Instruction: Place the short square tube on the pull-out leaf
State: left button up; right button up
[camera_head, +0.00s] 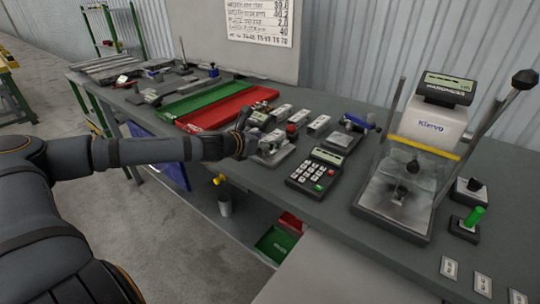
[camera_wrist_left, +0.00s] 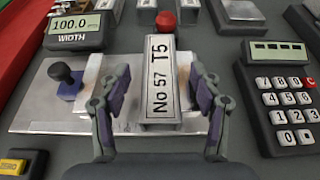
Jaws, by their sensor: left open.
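A short square tube (camera_wrist_left: 161,85) with the label "No 57 T5" lies on a metal gauge fixture (camera_wrist_left: 68,112) in the left wrist view. Its far end is by a red knob. My left gripper (camera_wrist_left: 160,90) is open, with one finger on each side of the tube and a gap showing on both sides. In the head view my left gripper (camera_head: 250,138) is over the fixture at the table's front edge and partly hides the tube. A pale flat panel (camera_head: 325,275) juts out low at the front; I cannot tell whether it is the pull-out leaf. My right gripper is not in view.
Several labelled blocks (camera_head: 300,115) lie behind. Red (camera_head: 225,108) and green (camera_head: 190,100) trays are farther left. A Klervo machine (camera_head: 425,135) stands right.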

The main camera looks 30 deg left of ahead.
pick_arm(q)
jog(key=c, duration=1.3)
jog(key=shift+c, duration=0.2)
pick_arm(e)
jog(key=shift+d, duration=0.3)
pick_arm(q)
jog(key=shift+r, duration=0.15)
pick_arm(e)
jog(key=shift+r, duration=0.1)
